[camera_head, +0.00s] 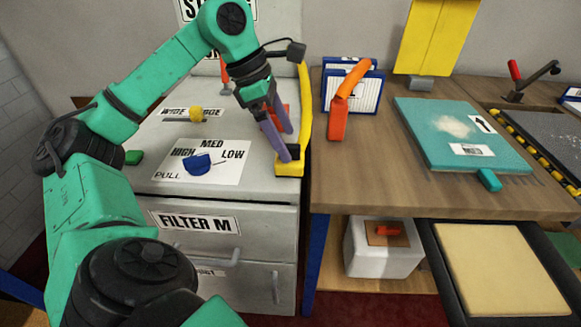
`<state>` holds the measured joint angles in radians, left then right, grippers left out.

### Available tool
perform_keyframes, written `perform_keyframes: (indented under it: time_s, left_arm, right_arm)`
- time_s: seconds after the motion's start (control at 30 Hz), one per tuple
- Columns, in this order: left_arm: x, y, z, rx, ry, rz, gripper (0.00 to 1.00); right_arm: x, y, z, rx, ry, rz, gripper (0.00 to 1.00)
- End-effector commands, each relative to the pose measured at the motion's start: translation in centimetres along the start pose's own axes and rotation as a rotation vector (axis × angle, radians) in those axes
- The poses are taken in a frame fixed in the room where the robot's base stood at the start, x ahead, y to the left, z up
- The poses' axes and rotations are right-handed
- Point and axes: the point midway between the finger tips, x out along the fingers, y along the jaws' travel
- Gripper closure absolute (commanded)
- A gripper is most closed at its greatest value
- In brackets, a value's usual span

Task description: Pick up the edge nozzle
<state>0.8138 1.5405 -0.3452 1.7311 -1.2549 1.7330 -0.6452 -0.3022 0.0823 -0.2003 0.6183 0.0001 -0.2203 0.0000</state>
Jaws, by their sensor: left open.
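My left gripper (286,145), with purple fingers, points down and right over the right edge of the grey cabinet top (262,183). Its fingers are apart, close to the foot of a yellow upright piece (304,105). A red-orange piece (291,112) shows partly behind the fingers, and a slim orange piece (225,73) stands farther back. A label with WIDE and a partly hidden second word (178,114) lies on the cabinet top with a yellow knob (196,114). I cannot tell for sure which piece is the edge nozzle, or whether the fingers touch anything. My right gripper is not in view.
A blue knob (199,164) sits on the HIGH, MED, LOW panel. The wooden table (370,185) to the right holds an orange handled tool (339,122), framed cards (362,92) and a teal board (450,120). An open drawer (497,275) juts out below.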

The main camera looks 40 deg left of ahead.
Motion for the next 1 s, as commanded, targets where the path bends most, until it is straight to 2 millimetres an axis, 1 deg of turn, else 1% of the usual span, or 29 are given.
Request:
perform_keyframes:
  time_s: [0.17, 0.3, 0.4, 0.57, 0.6, 0.67, 0.7, 0.77, 0.8, 0.83, 0.87, 1.0]
  left_arm:
    - [2.7, -0.2, -0.1, 0.001, 0.001, -0.001, 0.03]
    - [5.3, -0.3, -0.1, 0.001, -0.001, -0.003, 0.03]
    - [6.0, -0.3, 0.0, 0.001, -0.003, -0.001, 0.03]
    - [6.0, -0.2, 0.1, 0.0, -0.003, 0.0, 0.03]
    - [6.0, -0.2, 0.1, 0.001, -0.003, 0.0, 0.1]
    - [6.0, -0.2, 0.1, 0.001, -0.003, -0.001, 0.33]
    - [6.0, -0.2, 0.1, 0.001, -0.003, -0.001, 0.48]
    - [6.0, -0.2, 0.1, 0.001, -0.003, -0.001, 0.71]
    - [6.0, -0.2, 0.1, 0.001, -0.003, -0.001, 0.87]
    - [6.0, -0.2, 0.1, 0.001, -0.003, -0.001, 0.98]
    - [6.0, -0.3, 0.1, 0.001, -0.003, -0.001, 1.0]
    - [6.0, -0.2, 0.1, 0.001, -0.004, 0.0, 1.0]
  right_arm:
    - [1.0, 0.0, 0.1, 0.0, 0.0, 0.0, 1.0]
    - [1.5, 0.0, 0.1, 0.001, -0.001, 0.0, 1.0]
    - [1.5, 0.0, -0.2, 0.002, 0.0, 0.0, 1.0]
    - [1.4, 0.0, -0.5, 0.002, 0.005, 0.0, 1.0]
    - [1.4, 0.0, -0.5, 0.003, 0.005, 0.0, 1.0]
    - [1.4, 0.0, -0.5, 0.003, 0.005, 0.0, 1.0]
    - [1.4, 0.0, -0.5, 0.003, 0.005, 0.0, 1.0]
    - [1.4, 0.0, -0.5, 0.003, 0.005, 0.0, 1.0]
    - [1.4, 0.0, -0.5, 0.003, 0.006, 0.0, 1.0]
    - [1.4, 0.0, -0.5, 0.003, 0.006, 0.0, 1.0]
    - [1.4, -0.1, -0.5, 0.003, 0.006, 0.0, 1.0]
    - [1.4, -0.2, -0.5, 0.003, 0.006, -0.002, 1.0]
